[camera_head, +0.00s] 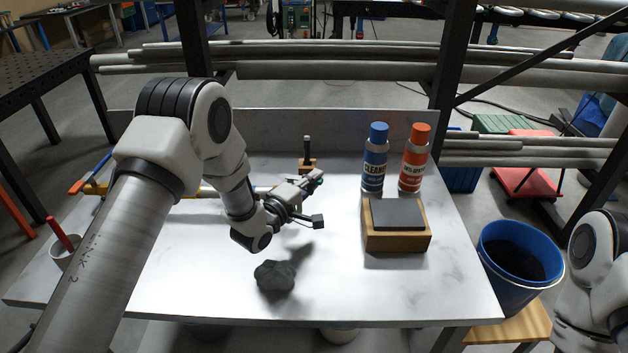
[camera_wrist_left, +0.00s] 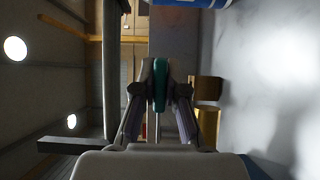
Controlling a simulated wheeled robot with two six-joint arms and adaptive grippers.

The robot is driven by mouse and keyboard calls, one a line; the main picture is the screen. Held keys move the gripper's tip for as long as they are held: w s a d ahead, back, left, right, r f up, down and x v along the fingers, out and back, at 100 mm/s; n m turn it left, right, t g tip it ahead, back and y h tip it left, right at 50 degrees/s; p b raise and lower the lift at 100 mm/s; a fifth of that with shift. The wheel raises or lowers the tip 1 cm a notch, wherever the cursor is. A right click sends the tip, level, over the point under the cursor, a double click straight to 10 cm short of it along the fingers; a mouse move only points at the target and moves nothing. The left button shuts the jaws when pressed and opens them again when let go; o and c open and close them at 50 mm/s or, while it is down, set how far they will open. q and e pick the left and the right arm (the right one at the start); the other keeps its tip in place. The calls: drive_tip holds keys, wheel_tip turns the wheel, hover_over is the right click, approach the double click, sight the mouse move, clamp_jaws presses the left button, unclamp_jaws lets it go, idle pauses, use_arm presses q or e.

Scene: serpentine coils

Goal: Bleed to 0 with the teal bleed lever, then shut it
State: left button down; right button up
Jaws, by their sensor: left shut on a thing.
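The teal bleed lever (camera_wrist_left: 160,84) stands between the two fingers of my left gripper (camera_wrist_left: 160,100) in the left wrist view, and the fingers are shut on it. In the head view my left gripper (camera_head: 313,180) reaches over the white table, and only a small teal bit (camera_head: 320,181) shows at its tips. Most of the lever and whatever it is mounted on are hidden behind the gripper there. I cannot see a readable gauge in either view. My right arm shows at the lower right edge, but its gripper is out of the picture.
A blue can (camera_head: 376,160) and an orange can (camera_head: 413,160) stand right of the gripper, behind a wooden block with a dark top (camera_head: 396,234). A grey lump (camera_head: 275,276) lies in front. A small brown block with a black post (camera_head: 307,160) stands behind. A blue bucket (camera_head: 522,285) is at right.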

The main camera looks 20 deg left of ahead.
use_arm(q)
drive_tip(key=s+m+g+h, duration=0.1)
drive_tip(key=h, duration=0.1)
drive_tip(key=m+g+h, duration=0.2)
drive_tip(key=s+m+g+h, duration=0.1)
drive_tip(key=m+h, duration=0.1)
drive_tip(key=h, duration=0.1)
drive_tip(key=shift+s+a, duration=0.3)
drive_tip(key=shift+s, duration=0.05)
drive_tip(key=m+g+h, duration=0.1)
drive_tip(key=m+g, duration=0.1)
drive_tip(key=s+a+m+g+h, duration=0.1)
drive_tip(key=m+g+h, duration=0.1)
drive_tip(key=g, duration=0.1)
drive_tip(key=s+m+g+h, duration=0.1)
drive_tip(key=m+g, duration=0.1)
drive_tip(key=g, duration=0.1)
drive_tip(key=shift+s+a+h+b, duration=0.1)
drive_tip(key=shift+a+h+b, duration=0.2)
drive_tip(key=shift+b, duration=0.1)
drive_tip(key=c, duration=1.2)
unclamp_jaws()
drive_tip(key=shift+a, duration=0.1)
drive_tip(key=v, duration=1.1)
drive_tip(key=shift+a, duration=0.4)
